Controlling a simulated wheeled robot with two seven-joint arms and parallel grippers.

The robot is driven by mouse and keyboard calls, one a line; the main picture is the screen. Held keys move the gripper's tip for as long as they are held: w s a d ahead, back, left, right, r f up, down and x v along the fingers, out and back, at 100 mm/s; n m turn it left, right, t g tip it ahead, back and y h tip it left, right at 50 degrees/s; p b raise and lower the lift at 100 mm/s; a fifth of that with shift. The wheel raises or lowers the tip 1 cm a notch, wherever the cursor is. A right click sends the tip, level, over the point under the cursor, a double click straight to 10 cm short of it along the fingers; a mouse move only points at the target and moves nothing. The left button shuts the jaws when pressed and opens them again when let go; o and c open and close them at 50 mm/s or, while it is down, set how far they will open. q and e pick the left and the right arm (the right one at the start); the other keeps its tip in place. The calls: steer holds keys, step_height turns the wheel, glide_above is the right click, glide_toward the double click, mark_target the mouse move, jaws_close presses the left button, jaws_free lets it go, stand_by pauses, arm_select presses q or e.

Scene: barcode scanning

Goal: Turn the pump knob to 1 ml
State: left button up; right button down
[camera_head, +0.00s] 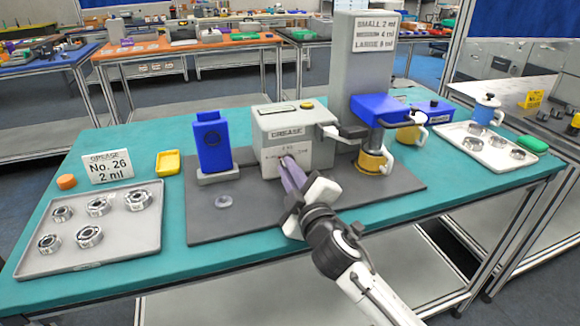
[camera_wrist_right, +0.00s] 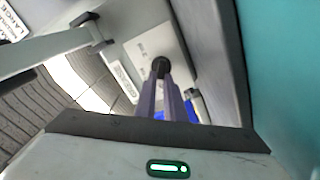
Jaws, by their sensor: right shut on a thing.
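The grease pump is a grey box (camera_head: 302,130) labelled GREASE, standing on a dark mat in the head view. My right gripper (camera_head: 286,163) reaches its front face. Its purple fingers are shut on the pump knob, which shows as a dark round knob (camera_wrist_right: 161,66) at the fingertips in the right wrist view. The fingers mostly hide the knob and part of the white scale plate (camera_head: 283,158) around it, so I cannot read the setting. A sign (camera_head: 108,167) at the left reads No. 26, 2 ml. My left gripper is not in view.
A blue scanner-like device (camera_head: 212,142) stands left of the pump. A tray with several bearings (camera_head: 150,243) lies at the left, another tray (camera_head: 462,155) at the right. A yellow cup (camera_head: 374,162) sits under a blue head. The front of the mat (camera_head: 240,228) is mostly clear.

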steer(key=shift+n, duration=0.4)
steer(key=c, duration=1.8)
jaws_free()
steer(key=shift+c, duration=0.2)
steer(key=shift+s, duration=0.1)
steer(key=v, duration=1)
steer(key=shift+s, duration=0.1)
